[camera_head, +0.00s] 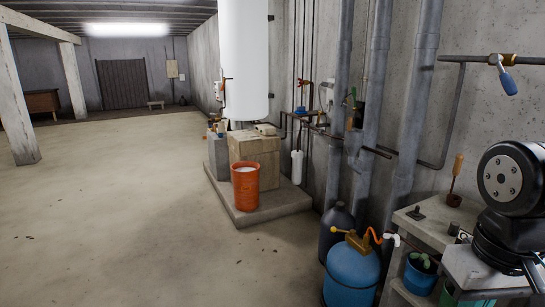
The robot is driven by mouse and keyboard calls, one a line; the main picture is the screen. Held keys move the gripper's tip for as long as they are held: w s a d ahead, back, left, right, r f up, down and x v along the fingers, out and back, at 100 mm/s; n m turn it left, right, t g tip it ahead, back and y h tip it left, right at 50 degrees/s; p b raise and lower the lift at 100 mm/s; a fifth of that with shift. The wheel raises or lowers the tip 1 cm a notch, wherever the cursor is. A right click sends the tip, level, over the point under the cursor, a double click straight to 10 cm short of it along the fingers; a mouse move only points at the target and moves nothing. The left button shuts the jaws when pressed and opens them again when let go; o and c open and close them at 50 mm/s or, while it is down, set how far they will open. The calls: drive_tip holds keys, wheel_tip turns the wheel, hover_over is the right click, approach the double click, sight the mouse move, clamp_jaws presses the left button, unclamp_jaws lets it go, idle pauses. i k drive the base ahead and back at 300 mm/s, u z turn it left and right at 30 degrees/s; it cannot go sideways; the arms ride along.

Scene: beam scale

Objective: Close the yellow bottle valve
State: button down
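A blue rounded bottle or tank (352,277) stands at the bottom of the view, right of centre. An orange curved hose or handle rises from the fitting's right side towards a white spout. I cannot tell from this view whether the valve is open or closed. Part of my dark arm shows at the right edge. My gripper is not in view.
A dark jug (337,222) stands behind the blue bottle. A bench (430,232) with small items and a blue pot (420,272) is to its right. Grey pipes (405,130) line the wall. An orange bucket (245,190) stands on a low plinth. The floor (120,210) at left is clear.

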sight(353, 232)
drive_tip(key=u, duration=0.45)
drive_tip(key=i, duration=1.75)
drive_tip(key=z, duration=0.6)
drive_tip(key=i, duration=0.95)
drive_tip(key=z, duration=0.55)
